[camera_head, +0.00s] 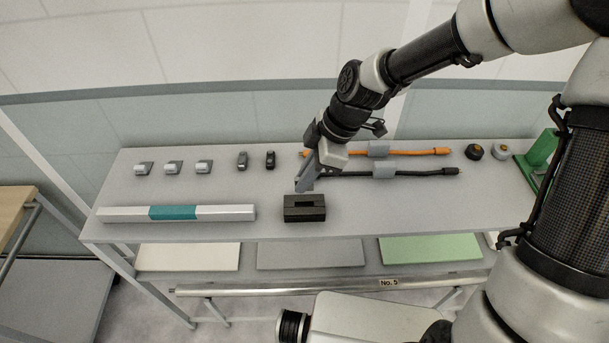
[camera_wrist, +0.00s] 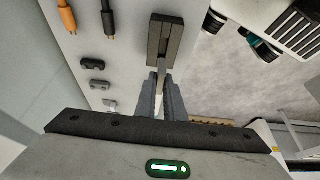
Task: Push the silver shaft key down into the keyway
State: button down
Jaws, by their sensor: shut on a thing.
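The black block (camera_head: 290,215) with the keyway, a slot in its top, stands near the front edge of the table. It also shows in the wrist view (camera_wrist: 177,40), beyond my fingertips. My gripper (camera_head: 303,187) points down just behind and above the block. In the wrist view my gripper (camera_wrist: 160,83) is shut on a slim silver piece, the shaft key (camera_wrist: 160,86), which shows as a light strip between the fingers. The key's lower end is hard to make out. I cannot tell whether it touches the block; the slot looks empty.
A white and teal bar (camera_head: 172,213) lies left of the block. Small grey clips (camera_head: 172,168) and black connectors (camera_head: 242,160) stand behind. An orange cable (camera_head: 420,153) and a black cable (camera_head: 415,173) lie to the right, with a green stand (camera_head: 540,155) at the far right.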

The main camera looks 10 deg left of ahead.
aim_at(309, 189)
jog(key=shift+f+b, duration=1.45)
jog(key=shift+f, duration=0.9)
jog(key=shift+f+b, duration=0.3)
jog(key=shift+f, duration=0.55)
jog(key=c, duration=1.8)
grip_release()
jog(key=shift+o, duration=0.2)
jog(key=p+v, duration=0.2)
jog(key=v, duration=1.5)
jog(key=shift+d+r, duration=0.15)
jog(key=shift+r, duration=0.1)
